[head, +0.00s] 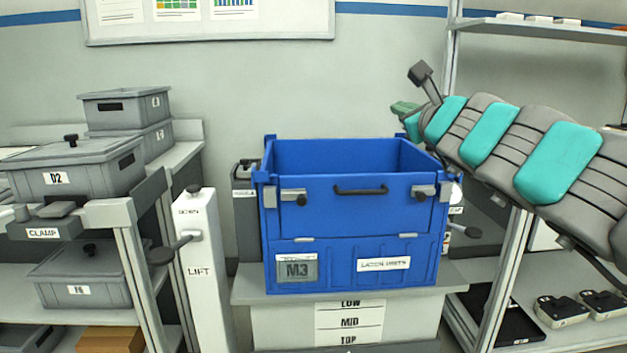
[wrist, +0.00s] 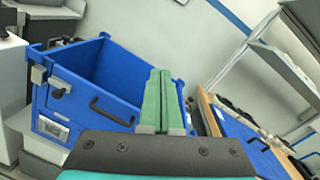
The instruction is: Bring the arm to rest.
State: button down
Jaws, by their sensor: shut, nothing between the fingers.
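My arm reaches in from the right of the head view, raised above the right shelf. My gripper (head: 403,109) is at its far end, near the upper right back of the blue crate. In the wrist view the green fingers of my gripper (wrist: 162,98) are pressed together with nothing between them. The blue crate (head: 350,220), labelled M3, stands upright on a platform marked LOW, MID and TOP. It also shows at left in the wrist view (wrist: 75,100), behind the fingers.
A lift post (head: 200,270) with a lever stands left of the crate. Grey lidded bins (head: 75,165) sit on the left rack. A shelving unit (head: 565,30) stands right, close to my arm. A blue panel with a black handle (wrist: 235,130) shows right in the wrist view.

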jog(key=s+a+r+n+y, duration=0.2)
jog(key=s+a+n+y, duration=0.3)
jog(key=a+n, duration=0.55)
jog(key=s+a+f+n+g+y, duration=0.1)
jog(key=s+a+f+n+g, duration=0.4)
jog(key=f, duration=0.3)
jog(key=s+a+f+n+g+y, duration=0.1)
jog(key=s+a+f+n+g, duration=0.2)
jog(key=s+a+f+n, duration=0.35)
jog(key=s+d+f+n+g+h, duration=0.25)
jog(key=s+f, duration=0.25)
jog(key=f, duration=0.6)
jog(key=s+d+f+n+g+h, duration=0.2)
jog(key=s+d+f+n+g, duration=0.15)
jog(key=f, duration=0.65)
jog(key=s+d+f+g+h, duration=0.2)
jog(key=s+d+f+g, duration=0.1)
jog(key=s+d, duration=0.3)
jog(key=s+d+f+n+g+h, duration=0.1)
jog(key=s+d+f+g+h, duration=0.1)
jog(key=s+d+f, duration=0.4)
jog(key=s+h, duration=0.1)
jog(key=s, duration=0.2)
jog(key=shift+d+f+g, duration=0.15)
jog(key=shift+d+g, duration=0.25)
